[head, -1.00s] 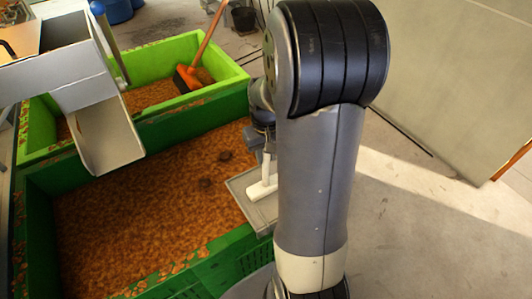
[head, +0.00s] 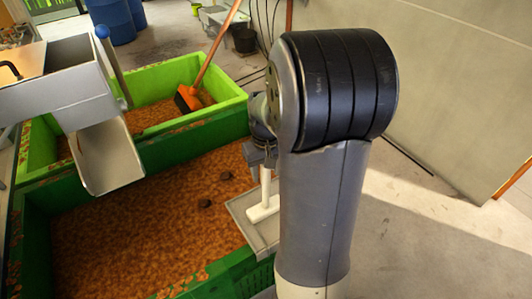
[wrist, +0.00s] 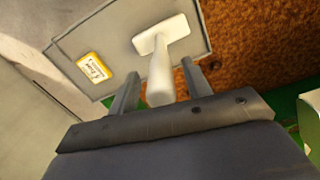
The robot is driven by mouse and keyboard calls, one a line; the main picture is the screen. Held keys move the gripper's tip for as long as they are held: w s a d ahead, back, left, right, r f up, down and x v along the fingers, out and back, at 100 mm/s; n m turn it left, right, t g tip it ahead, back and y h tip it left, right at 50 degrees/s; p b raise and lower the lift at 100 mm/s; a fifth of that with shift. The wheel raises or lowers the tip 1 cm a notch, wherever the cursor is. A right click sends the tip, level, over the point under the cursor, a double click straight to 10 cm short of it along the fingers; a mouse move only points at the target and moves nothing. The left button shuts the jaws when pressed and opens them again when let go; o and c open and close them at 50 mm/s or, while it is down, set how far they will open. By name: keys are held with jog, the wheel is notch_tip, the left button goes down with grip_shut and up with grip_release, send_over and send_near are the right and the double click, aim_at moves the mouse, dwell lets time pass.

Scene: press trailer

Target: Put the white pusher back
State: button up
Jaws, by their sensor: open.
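The white pusher (head: 264,199) is T-shaped and rests with its crossbar on a grey tray (head: 241,212) at the right edge of the green bin. In the wrist view the pusher (wrist: 162,66) has its crossbar on the tray (wrist: 202,40) and its handle pointing towards my gripper (wrist: 160,82). My gripper is open, with one finger on each side of the handle. I cannot tell whether either finger touches it. In the head view my gripper is mostly hidden behind my arm.
A yellow label (wrist: 95,68) lies on the tray. The near green bin (head: 112,200) holds brown-orange pulp with two dark lumps. A metal chute (head: 106,160) overhangs the left. Open floor lies right.

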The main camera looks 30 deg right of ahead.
notch_tip(320, 180, up, 10)
jog(key=shift+f, duration=0.1)
dwell(0.4)
